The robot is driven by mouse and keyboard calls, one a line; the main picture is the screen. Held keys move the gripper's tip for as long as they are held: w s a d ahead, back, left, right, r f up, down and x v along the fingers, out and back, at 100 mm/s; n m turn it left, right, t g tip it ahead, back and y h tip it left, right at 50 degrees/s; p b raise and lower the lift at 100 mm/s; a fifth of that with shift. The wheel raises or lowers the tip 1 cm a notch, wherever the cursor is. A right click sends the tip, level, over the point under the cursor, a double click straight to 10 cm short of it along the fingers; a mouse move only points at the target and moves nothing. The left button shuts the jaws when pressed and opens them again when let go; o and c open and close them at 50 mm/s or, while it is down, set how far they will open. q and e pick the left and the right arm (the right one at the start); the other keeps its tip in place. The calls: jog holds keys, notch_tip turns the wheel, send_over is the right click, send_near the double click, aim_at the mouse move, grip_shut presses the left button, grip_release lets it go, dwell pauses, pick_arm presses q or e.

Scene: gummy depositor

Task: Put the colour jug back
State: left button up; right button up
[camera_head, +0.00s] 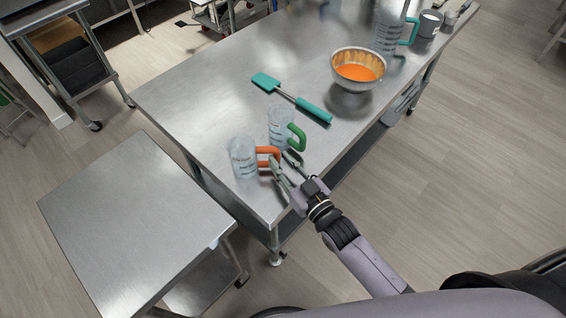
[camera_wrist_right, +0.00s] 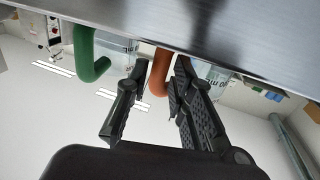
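A clear jug with an orange handle (camera_head: 243,160) stands upright near the steel table's near corner. A clear jug with a green handle (camera_head: 280,126) stands just behind it, to the right. My right gripper (camera_head: 284,163) is at the orange handle, with its fingers apart. In the right wrist view, the orange handle (camera_wrist_right: 159,72) lies between the open fingers of the right gripper (camera_wrist_right: 155,92), closer to the right-hand finger. The green handle (camera_wrist_right: 86,55) is outside them, to the left. My left gripper is not in view.
A teal spatula (camera_head: 292,98) lies behind the jugs. A metal bowl of orange liquid (camera_head: 358,70) stands farther right. A teal-handled jug (camera_head: 388,34) and a grey cup (camera_head: 430,23) are at the far end. A lower, empty steel table (camera_head: 130,225) stands at the left.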

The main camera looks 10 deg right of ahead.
jog(key=o, duration=0.3)
jog(key=v, duration=1.2)
jog(key=shift+d+f, duration=0.1)
jog(key=shift+f, duration=0.1)
jog(key=s+d+f+g+h, duration=0.2)
jog(key=s+f+g, duration=0.1)
jog(key=f, duration=0.8)
jog(key=s+d+f+m+g+h, duration=0.1)
jog(key=s+d+f+g, duration=0.15)
jog(key=f, duration=0.85)
jog(key=s+d+f+g+h, duration=0.2)
jog(key=s+d+f+g, duration=0.1)
jog(key=f, duration=0.8)
jog(key=s+d+f+g+h, duration=0.1)
jog(key=s+f+g, duration=0.2)
jog(key=s+f, duration=0.4)
jog(key=s+d+f+m+g+b, duration=0.1)
jog(key=s+f+g, duration=0.3)
jog(key=s, duration=1.1)
notch_tip(320, 180, down, 3)
jog(key=shift+f+h, duration=0.2)
jog(key=shift+h, duration=0.2)
